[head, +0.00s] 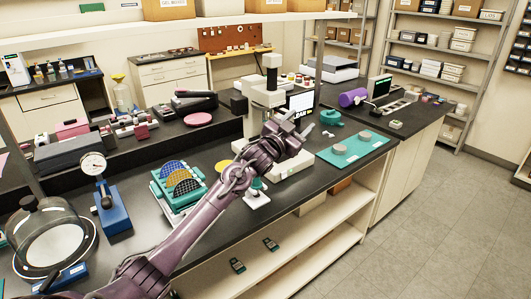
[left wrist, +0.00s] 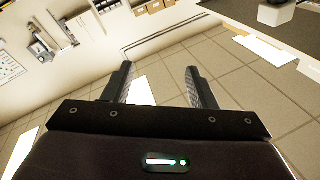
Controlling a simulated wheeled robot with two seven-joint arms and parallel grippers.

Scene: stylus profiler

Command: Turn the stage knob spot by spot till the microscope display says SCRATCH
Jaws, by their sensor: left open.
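The microscope (head: 271,70) stands on the dark bench, grey and white with a black top. Its display (head: 301,102) is a lit white screen beside it. Dark lettering ending in what looks like "EAN" shows low on the screen, partly behind my gripper. A small white base with a teal knob (head: 257,184) sits near the bench's front edge, partly behind my arm; I cannot tell whether it is the stage knob. My left gripper (head: 298,129) is raised in front of the microscope, open and empty. In the left wrist view its open fingers (left wrist: 160,75) have floor behind them.
A teal mat (head: 349,153) with grey discs lies to the right. A teal rack (head: 166,202) of patterned wafers, a blue dial gauge stand (head: 110,207) and a round glass-lidded chamber (head: 50,244) stand to the left. The floor (head: 440,220) at right is clear.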

